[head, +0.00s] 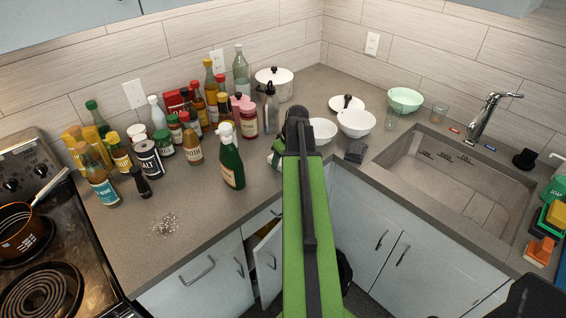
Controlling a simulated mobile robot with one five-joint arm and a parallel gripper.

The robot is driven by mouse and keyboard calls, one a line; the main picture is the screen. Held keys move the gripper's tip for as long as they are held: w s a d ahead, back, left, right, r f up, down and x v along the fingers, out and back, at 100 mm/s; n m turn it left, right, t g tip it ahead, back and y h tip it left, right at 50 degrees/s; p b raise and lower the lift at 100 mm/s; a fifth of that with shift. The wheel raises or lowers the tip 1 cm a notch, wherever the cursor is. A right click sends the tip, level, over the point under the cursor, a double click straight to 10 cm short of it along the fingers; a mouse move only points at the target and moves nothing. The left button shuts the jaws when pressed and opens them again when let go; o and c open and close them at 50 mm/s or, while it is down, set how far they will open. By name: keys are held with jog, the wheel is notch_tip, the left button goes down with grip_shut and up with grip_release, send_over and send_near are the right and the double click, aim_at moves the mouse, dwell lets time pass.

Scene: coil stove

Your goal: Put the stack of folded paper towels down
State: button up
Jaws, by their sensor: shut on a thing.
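My green arm reaches up the middle of the head view, and my gripper (298,116) is at its dark far end, over the counter near the corner. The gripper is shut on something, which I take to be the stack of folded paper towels. Its fingers and the stack are hidden behind the arm end, so I cannot tell whether the stack touches the counter. A small dark grey folded item (355,151) lies on the counter to the right, apart from the gripper.
A green bottle (231,160) and several other bottles and jars stand left of my gripper. White bowls (356,123) and a lidded pot (274,82) are near it. The sink (450,185) is right, the coil stove (45,290) left. Bare counter (205,215) lies at front left, beside spilled grains (165,224).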

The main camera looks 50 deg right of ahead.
jog(key=shift+f, duration=0.2)
jog(key=o, duration=1.2)
jog(key=shift+a, duration=0.1)
jog(key=shift+r, duration=0.1)
jog(key=shift+r, duration=0.25)
jog(key=p+v, duration=1.1)
jog(key=shift+r+p, duration=0.3)
jog(key=shift+r, duration=0.1)
jog(key=shift+s, duration=0.15)
